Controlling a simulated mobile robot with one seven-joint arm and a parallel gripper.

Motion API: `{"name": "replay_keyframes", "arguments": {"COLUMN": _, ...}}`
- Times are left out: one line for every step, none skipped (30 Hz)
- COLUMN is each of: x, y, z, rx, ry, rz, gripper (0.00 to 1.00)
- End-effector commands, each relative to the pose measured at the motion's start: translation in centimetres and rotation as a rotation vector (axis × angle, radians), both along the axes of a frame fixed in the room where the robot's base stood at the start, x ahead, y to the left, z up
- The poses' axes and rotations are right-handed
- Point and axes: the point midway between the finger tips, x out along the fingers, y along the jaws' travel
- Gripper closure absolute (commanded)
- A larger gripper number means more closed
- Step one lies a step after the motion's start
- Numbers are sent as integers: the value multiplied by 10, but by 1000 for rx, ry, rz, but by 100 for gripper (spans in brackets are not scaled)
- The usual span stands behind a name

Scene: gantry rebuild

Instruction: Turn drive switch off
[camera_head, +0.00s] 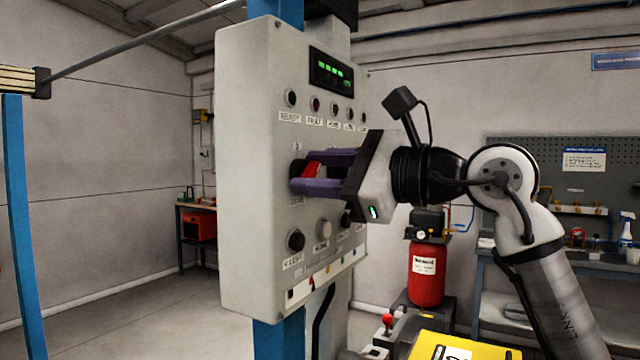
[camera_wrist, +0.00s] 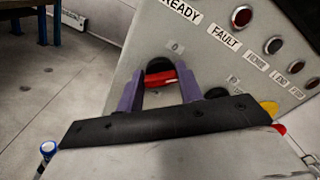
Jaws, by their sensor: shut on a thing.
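The drive switch has a red handle (camera_head: 311,170) on the front of the grey control cabinet (camera_head: 245,190). In the head view my gripper (camera_head: 300,174) reaches in from the right, with its purple fingers around the red handle and close to the panel. In the wrist view the red handle (camera_wrist: 164,78) shows between the fingertips of my gripper (camera_wrist: 172,84), in front of a dark round base. The gripper is shut on the handle. The fingers hide part of the handle and its markings.
A display (camera_head: 331,72) with green digits and a row of indicator lamps sit above the switch. Black knobs (camera_head: 296,240) sit below it. A blue post (camera_head: 277,335) carries the cabinet. A red cylinder (camera_head: 426,275) and a workbench stand to the right. The floor at left is clear.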

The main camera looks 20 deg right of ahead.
Motion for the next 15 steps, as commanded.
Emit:
{"name": "replay_keyframes", "arguments": {"x": 0, "y": 0, "z": -1, "rx": -29, "ry": -32, "rz": 1, "gripper": 86}}
{"name": "replay_keyframes", "arguments": {"x": 0, "y": 0, "z": -1, "rx": -50, "ry": -52, "rz": 1, "gripper": 86}}
{"name": "replay_keyframes", "arguments": {"x": 0, "y": 0, "z": -2, "rx": -76, "ry": -78, "rz": 1, "gripper": 86}}
{"name": "replay_keyframes", "arguments": {"x": -1, "y": 0, "z": -2, "rx": -97, "ry": -98, "rz": 1, "gripper": 86}}
{"name": "replay_keyframes", "arguments": {"x": -1, "y": 0, "z": -2, "rx": -117, "ry": -117, "rz": 1, "gripper": 86}}
{"name": "replay_keyframes", "arguments": {"x": -1, "y": 0, "z": -2, "rx": -144, "ry": -144, "rz": 1, "gripper": 86}}
{"name": "replay_keyframes", "arguments": {"x": -1, "y": 1, "z": -2, "rx": -164, "ry": -165, "rz": 0, "gripper": 86}}
{"name": "replay_keyframes", "arguments": {"x": -1, "y": 1, "z": -2, "rx": -184, "ry": -185, "rz": 0, "gripper": 86}}
{"name": "replay_keyframes", "arguments": {"x": -1, "y": 1, "z": -2, "rx": -212, "ry": -212, "rz": 0, "gripper": 86}}
{"name": "replay_keyframes", "arguments": {"x": -1, "y": 1, "z": -2, "rx": -231, "ry": -233, "rz": 1, "gripper": 86}}
{"name": "replay_keyframes", "arguments": {"x": -1, "y": 1, "z": -2, "rx": -252, "ry": -251, "rz": 1, "gripper": 86}}
{"name": "replay_keyframes", "arguments": {"x": -1, "y": 1, "z": -2, "rx": -278, "ry": -277, "rz": 1, "gripper": 86}}
{"name": "replay_keyframes", "arguments": {"x": -1, "y": 1, "z": -2, "rx": -298, "ry": -297, "rz": 1, "gripper": 86}}
{"name": "replay_keyframes", "arguments": {"x": -1, "y": 1, "z": -2, "rx": -317, "ry": -316, "rz": 1, "gripper": 86}}
{"name": "replay_keyframes", "arguments": {"x": -1, "y": 1, "z": -2, "rx": -343, "ry": -342, "rz": 1, "gripper": 86}}
